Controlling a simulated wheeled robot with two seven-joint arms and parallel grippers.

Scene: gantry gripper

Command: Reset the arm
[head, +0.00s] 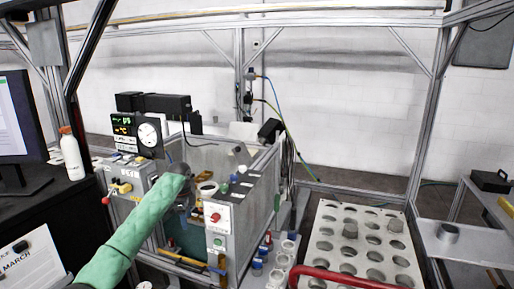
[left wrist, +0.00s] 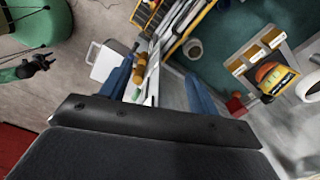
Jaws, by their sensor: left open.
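My left arm, in a green sleeve, reaches in from the lower left in the head view. Its dark left gripper (head: 184,190) is over the near side of the open-topped grey machine (head: 262,185), and its fingertips are hard to make out there. In the left wrist view the two blue fingers of this gripper (left wrist: 163,88) stand apart. Nothing is clamped between them; an orange-brown and green item (left wrist: 139,70) shows in the gap, beyond the fingers. My right gripper does not show clearly in either view.
A panel with a red button (head: 216,217) is just right of the gripper. A monitor (head: 15,120) and white bottle (head: 71,155) stand on the black desk at left. A white rack with round holes (head: 345,215) and a red bar (head: 335,277) are at right.

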